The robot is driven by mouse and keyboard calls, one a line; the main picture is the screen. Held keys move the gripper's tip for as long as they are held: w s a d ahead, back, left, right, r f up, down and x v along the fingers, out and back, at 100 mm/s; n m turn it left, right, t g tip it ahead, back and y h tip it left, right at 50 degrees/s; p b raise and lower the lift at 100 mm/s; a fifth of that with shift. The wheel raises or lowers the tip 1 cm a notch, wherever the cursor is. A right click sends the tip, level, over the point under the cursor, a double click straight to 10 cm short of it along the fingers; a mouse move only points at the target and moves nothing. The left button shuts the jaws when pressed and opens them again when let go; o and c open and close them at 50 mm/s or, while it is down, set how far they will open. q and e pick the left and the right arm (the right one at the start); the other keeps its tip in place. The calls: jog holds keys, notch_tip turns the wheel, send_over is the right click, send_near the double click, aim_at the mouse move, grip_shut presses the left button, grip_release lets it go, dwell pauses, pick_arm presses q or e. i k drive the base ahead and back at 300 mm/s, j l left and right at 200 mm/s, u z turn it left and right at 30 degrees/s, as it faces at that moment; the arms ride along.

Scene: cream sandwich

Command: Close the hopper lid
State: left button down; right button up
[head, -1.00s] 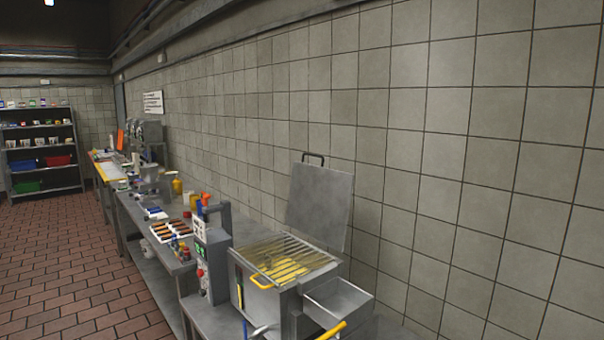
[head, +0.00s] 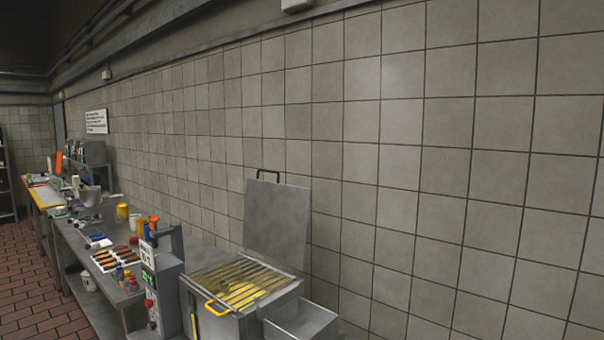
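The hopper lid (head: 277,222) is a flat grey metal plate with a dark handle (head: 268,174) on its top edge. It stands open, nearly upright, at the back of the hopper near the tiled wall. The hopper (head: 202,325) is a grey metal box. Its open top has a bar grate (head: 243,283) with yellow material under it, and a yellow handle (head: 216,310) at its front left. Neither of my grippers shows in the head view.
A grey control post (head: 168,290) with a green display stands left of the hopper. An empty metal tray (head: 303,322) adjoins it on the right. A long worktable (head: 72,242) with a sausage-like tray (head: 118,259), bottles and cups runs to the back left. The brick floor at left is clear.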

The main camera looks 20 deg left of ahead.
aim_at(277, 217)
jog(key=j+z, duration=0.45)
jog(key=j, duration=0.4)
jog(key=j+z, duration=0.45)
jog(key=j, duration=0.4)
jog(key=k, duration=0.05)
